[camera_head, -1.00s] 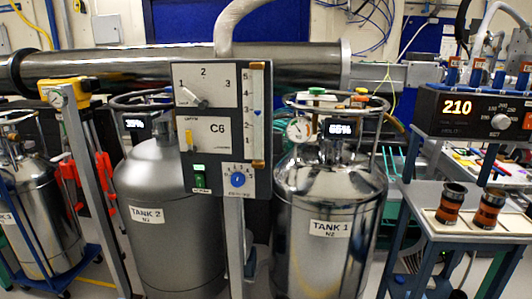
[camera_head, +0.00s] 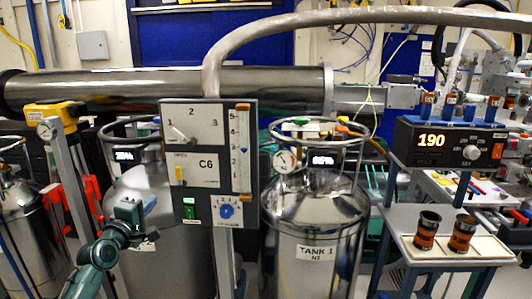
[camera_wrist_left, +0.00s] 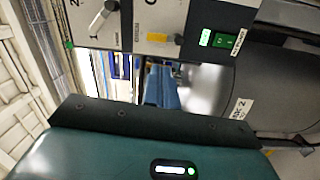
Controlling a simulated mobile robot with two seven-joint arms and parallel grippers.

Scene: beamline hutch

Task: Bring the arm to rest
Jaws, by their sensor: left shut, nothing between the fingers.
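My left arm comes up from the bottom left in the head view, in front of the grey tank labelled TANK 2 (camera_head: 165,258). My left gripper (camera_head: 133,209) is shut and empty, to the left of the C6 control panel (camera_head: 207,160) and below its middle. In the left wrist view, the blue fingers (camera_wrist_left: 161,88) show together beyond the dark edge of the wrist, with nothing between them. My right gripper is not in view.
The shiny TANK 1 (camera_head: 315,232) stands right of the panel. A blue-framed cart with two dark-and-orange cylinders stands at right, near a controller (camera_head: 450,140) reading 190. A long steel pipe (camera_head: 280,92) crosses behind. A yellow-topped stand (camera_head: 51,117) is at left.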

